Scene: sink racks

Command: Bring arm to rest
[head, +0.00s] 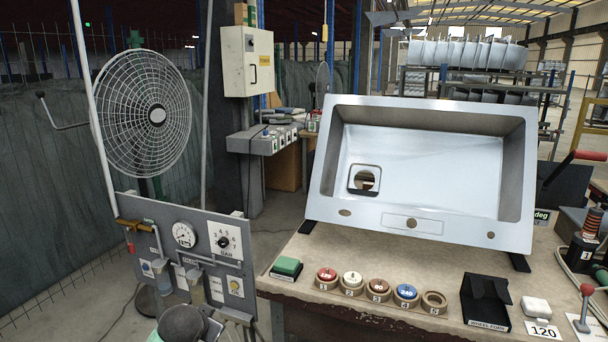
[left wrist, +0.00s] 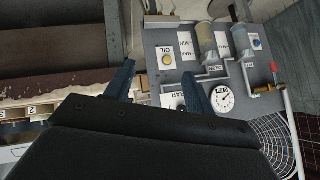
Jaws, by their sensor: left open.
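My left gripper (left wrist: 158,90) shows in the left wrist view with its two dark blue fingers spread apart. Nothing is between the fingers. Behind them is the grey gauge panel (left wrist: 258,50), which also stands at the lower left of the head view (head: 165,212). In the head view a dark rounded part at the bottom edge, in front of the panel, seems to be my left arm; its fingers cannot be made out there. My right gripper is in neither view.
A workbench (head: 262,284) holds a tilted steel sink (head: 430,170), a green block (head: 287,266), several numbered round discs (head: 380,289) and a black wheel fork holder (head: 485,305). A large fan (head: 150,112) stands behind the panel. Floor shows between panel and bench.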

